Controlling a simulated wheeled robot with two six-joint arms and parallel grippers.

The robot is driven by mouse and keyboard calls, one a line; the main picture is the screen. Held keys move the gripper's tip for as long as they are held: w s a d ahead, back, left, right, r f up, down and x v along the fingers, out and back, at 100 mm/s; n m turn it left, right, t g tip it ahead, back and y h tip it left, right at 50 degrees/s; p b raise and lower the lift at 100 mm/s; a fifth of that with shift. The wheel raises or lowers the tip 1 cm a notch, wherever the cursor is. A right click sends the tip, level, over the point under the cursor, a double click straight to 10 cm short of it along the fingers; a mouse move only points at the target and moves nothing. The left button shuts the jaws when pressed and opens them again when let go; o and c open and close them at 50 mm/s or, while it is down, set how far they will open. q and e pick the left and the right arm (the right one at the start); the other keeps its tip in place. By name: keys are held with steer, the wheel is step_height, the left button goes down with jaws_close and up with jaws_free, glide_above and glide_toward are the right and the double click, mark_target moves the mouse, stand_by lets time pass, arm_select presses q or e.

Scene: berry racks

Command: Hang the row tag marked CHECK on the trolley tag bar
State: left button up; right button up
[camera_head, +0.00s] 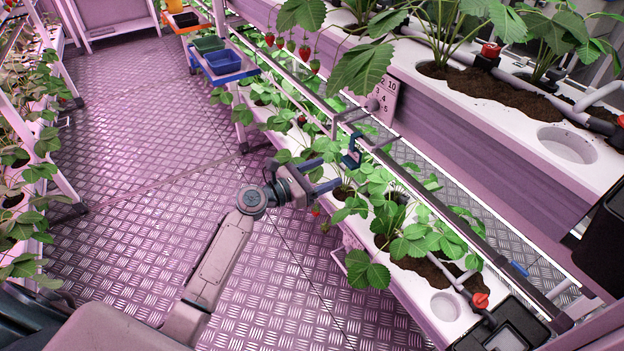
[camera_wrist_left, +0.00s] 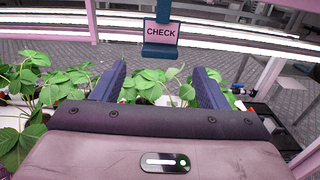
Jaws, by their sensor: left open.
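The row tag marked CHECK (camera_wrist_left: 161,32) hangs upright in the left wrist view, with a pink face in a dark blue frame and a blue strap above it. In the head view its blue frame (camera_head: 352,152) shows small at the rail beside the plants; its lettering is not legible there. My left gripper (camera_head: 327,176) is open and empty over the strawberry leaves, just left of the tag and apart from it. In the left wrist view the tag is beyond and between the two fingers (camera_wrist_left: 160,75). I cannot make out the trolley tag bar for certain. My right gripper is not in view.
Strawberry plants (camera_head: 385,215) crowd the lower white gutter under the gripper. A long dark rail (camera_head: 440,215) runs beside them. A numbered plate (camera_head: 384,98) hangs behind the tag. A trolley with a blue tray (camera_head: 223,62) stands farther back. The metal floor (camera_head: 150,170) at left is clear.

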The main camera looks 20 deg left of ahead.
mark_target(346, 164)
arm_select(q)
steer(key=x, duration=0.3)
steer(key=shift+w+d, duration=0.1)
steer(key=shift+w, duration=0.05)
steer(key=x, duration=0.2)
steer(key=shift+w+d, duration=0.15)
steer(key=shift+w, duration=0.05)
steer(key=shift+w+d, duration=0.4)
steer(key=shift+w, duration=0.1)
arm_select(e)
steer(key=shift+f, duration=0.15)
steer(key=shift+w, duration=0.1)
arm_select(q)
steer(key=shift+c, duration=0.7)
steer(key=c, duration=0.7)
steer(key=shift+c, duration=0.2)
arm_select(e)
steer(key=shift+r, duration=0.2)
arm_select(q)
steer(key=shift+r+p, duration=0.3)
steer(key=shift+p, duration=0.2)
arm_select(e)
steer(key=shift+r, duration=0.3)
arm_select(q)
steer(key=shift+r+p, duration=0.7)
steer(key=shift+p, duration=0.05)
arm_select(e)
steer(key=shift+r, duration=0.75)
